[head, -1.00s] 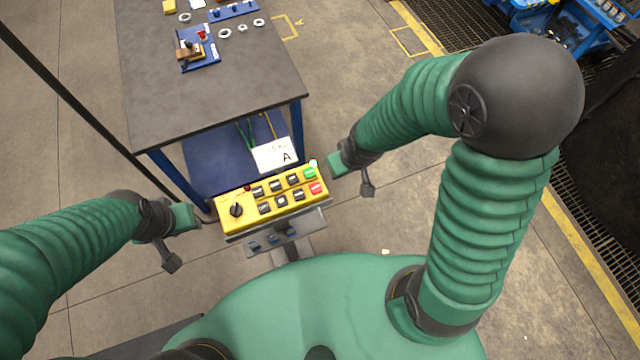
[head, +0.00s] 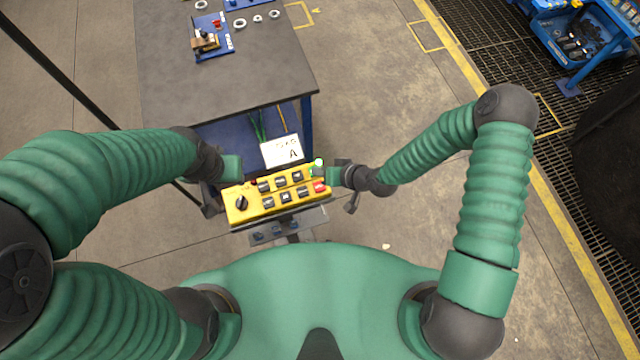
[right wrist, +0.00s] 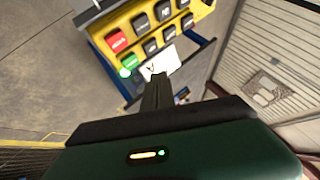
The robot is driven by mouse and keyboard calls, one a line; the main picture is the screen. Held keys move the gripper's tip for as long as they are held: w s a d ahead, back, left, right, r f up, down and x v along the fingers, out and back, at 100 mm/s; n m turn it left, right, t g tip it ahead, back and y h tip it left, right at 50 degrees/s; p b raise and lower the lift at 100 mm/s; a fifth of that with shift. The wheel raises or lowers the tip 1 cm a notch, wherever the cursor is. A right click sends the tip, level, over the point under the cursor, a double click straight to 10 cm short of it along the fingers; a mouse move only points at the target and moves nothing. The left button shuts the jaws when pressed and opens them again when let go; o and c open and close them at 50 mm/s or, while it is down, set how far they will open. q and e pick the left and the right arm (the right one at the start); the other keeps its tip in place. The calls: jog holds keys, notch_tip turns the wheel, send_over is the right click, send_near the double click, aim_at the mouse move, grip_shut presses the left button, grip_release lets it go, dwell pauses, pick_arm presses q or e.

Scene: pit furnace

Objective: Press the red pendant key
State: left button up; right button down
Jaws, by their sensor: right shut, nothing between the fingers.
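The yellow pendant box (head: 272,207) has a red key (head: 319,187) at its right end, below the green key (head: 315,171). In the right wrist view the red key (right wrist: 116,41) is unobstructed, upper left of the fingertips. My right gripper (head: 328,174) is shut and empty at the pendant's right end, close to the green key. In the right wrist view its fingertips (right wrist: 158,78) are apart from the red key; contact with the box cannot be told. My left gripper (head: 231,168) is by the pendant's upper left corner; its jaws are unclear.
A green lamp (head: 319,162) glows at the pendant's upper right corner. Dark keys and a black knob (head: 242,202) fill the rest of its face. A white card marked A (head: 282,152) stands behind it. A dark-topped table (head: 220,85) lies beyond.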

jog(key=b, duration=0.6)
send_over(323, 187)
notch_tip(323, 187, down, 8)
jog(key=shift+f, duration=0.1)
jog(key=shift+f+b, duration=0.3)
jog(key=shift+b, duration=0.15)
jog(key=shift+a+f, duration=0.1)
jog(key=shift+a, duration=0.25)
jog(key=shift+s, duration=0.1)
jog(key=shift+d, duration=0.35)
